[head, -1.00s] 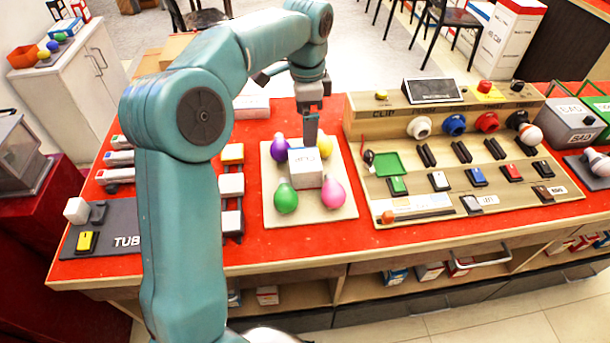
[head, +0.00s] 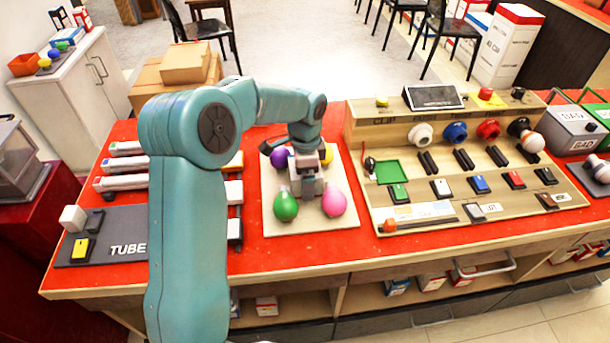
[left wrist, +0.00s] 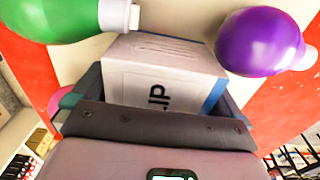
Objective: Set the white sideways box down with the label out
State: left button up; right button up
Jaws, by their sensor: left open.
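The white box (left wrist: 160,62) stands on the beige board (head: 345,222) among several colored bulbs. In the left wrist view it has dark printed letters, turned sideways and partly cut off, on the face toward my gripper, and a blue strip at its right edge. My left gripper (head: 308,188) is open over the box, with one finger on each side; I cannot tell whether they touch it. In the head view the gripper hides most of the box. My right gripper is out of view.
Around the box are a green bulb (head: 286,207), a pink bulb (head: 333,202), a purple bulb (head: 279,158) and a yellow bulb (head: 327,153), all close to my gripper. The wooden switch panel (head: 460,200) is on the right. The grey TUBE mat (head: 125,228) lies left.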

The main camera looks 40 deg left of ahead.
pick_arm(q)
jog(key=shift+f, duration=0.1)
jog(key=shift+c, duration=0.3)
jog(key=c, duration=0.8)
